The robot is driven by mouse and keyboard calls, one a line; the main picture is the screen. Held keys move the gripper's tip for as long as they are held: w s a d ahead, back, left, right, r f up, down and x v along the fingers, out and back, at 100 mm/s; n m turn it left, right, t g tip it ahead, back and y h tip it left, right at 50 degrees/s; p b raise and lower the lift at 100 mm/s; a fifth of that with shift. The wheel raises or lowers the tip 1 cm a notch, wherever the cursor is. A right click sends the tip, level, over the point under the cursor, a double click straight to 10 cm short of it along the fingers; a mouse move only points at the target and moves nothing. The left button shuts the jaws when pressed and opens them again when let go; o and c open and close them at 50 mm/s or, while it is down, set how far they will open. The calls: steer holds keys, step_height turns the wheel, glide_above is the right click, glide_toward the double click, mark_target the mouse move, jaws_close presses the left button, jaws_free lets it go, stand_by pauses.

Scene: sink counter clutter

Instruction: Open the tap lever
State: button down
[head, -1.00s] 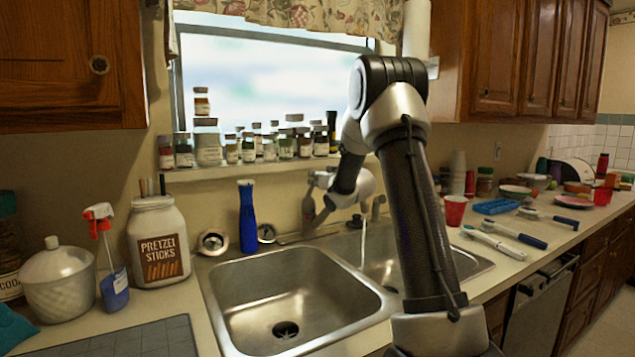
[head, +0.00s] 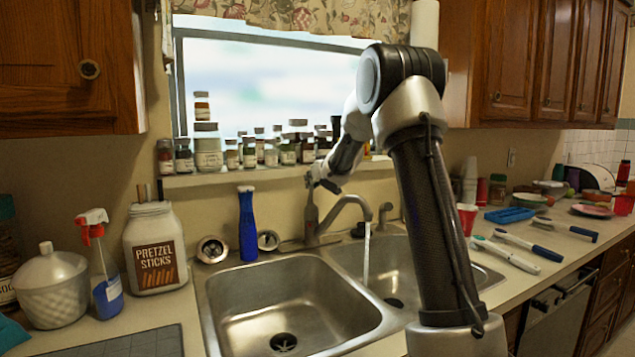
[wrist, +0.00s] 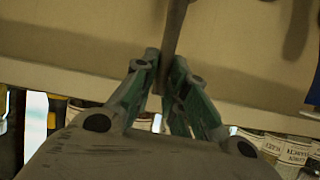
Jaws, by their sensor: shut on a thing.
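The metal tap (head: 340,211) stands behind the double sink, its spout curving right. A stream of water (head: 366,255) runs from the spout into the right basin. The tap lever (head: 311,214) stands nearly upright at the left of the tap. My gripper (head: 312,182) is at the lever's upper end. In the wrist view my gripper (wrist: 168,84) is shut on the lever (wrist: 174,30), which shows as a dark bar between the green-sided fingers. The lever's gripped end is partly hidden by the fingers.
A blue bottle (head: 247,225) stands left of the tap. Several spice jars (head: 250,153) line the windowsill behind my gripper. A pretzel jar (head: 155,250) and spray bottle (head: 103,270) stand at left. A red cup (head: 467,217) and brushes (head: 515,242) are at right.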

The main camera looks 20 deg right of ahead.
steer(key=c, duration=1.5)
jaws_free()
steer(key=shift+o, duration=0.2)
steer(key=v, duration=1.2)
